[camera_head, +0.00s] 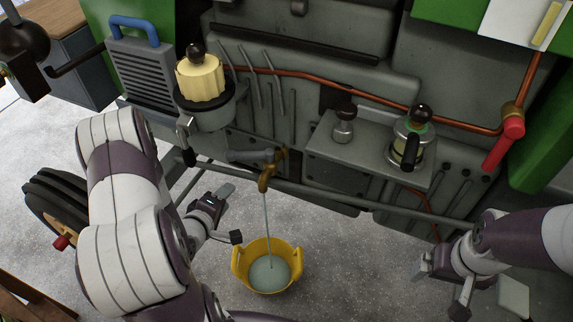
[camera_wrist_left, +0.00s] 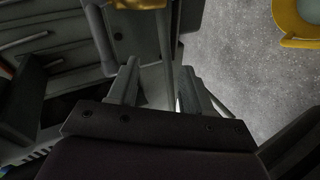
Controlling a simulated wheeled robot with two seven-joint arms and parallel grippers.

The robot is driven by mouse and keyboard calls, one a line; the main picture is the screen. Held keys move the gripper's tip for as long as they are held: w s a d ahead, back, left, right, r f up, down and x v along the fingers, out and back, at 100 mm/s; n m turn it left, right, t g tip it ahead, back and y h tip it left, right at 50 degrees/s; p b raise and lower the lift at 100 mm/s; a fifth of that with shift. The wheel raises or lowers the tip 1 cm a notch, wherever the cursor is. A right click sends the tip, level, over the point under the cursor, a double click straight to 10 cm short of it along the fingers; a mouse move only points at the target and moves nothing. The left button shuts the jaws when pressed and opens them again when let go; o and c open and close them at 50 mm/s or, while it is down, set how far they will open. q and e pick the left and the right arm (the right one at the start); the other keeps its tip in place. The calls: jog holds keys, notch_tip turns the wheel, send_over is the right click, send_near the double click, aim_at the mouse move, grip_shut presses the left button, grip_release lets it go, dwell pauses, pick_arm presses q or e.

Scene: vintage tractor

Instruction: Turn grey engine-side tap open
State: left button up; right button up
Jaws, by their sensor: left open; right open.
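The tap has a brass body (camera_head: 267,177) and a grey handle (camera_head: 248,156) pointing left, on the lower engine side in the head view. A thin pale stream runs from it down into a yellow bucket (camera_head: 238,268) holding greyish liquid. My left gripper (camera_head: 232,213) is open and empty, below and left of the tap, above the floor. In the left wrist view its two fingers (camera_wrist_left: 161,88) are apart with nothing gripped. A brass-yellow part, seemingly the tap, shows at that view's top edge (camera_wrist_left: 140,4). My right gripper (camera_head: 441,288) is open and empty at lower right.
A grey rail (camera_head: 340,197) runs along the engine's lower side, near the tap. A shelf (camera_head: 335,158) with a moka pot (camera_head: 409,143) is to the right. A cream filter (camera_head: 201,78) stands up left. The yellow bucket (camera_wrist_left: 301,30) also shows in the wrist view. Floor is clear between the grippers, beyond the bucket.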

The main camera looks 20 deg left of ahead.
aim_at(248, 158)
pick_arm(q)
notch_tip(248, 158, up, 6)
jog(key=w+d+n+t+h, duration=0.1)
jog(key=w+d+n+t, duration=0.1)
jog(key=n+t, duration=0.1)
jog(key=w+b, duration=0.1)
jog(key=w, duration=0.2)
jog(key=w+f+b, duration=0.1)
jog(key=w, duration=0.3)
jog(key=w+f+b, duration=0.1)
jog(key=w, duration=0.3)
jog(key=shift+f, duration=0.25)
jog(key=shift+w, duration=0.7)
pick_arm(e)
jog(key=shift+s+d+f, duration=0.1)
jog(key=shift+f, duration=0.55)
jog(key=shift+s+d+f, duration=0.1)
jog(key=shift+f, duration=0.5)
pick_arm(q)
grip_shut()
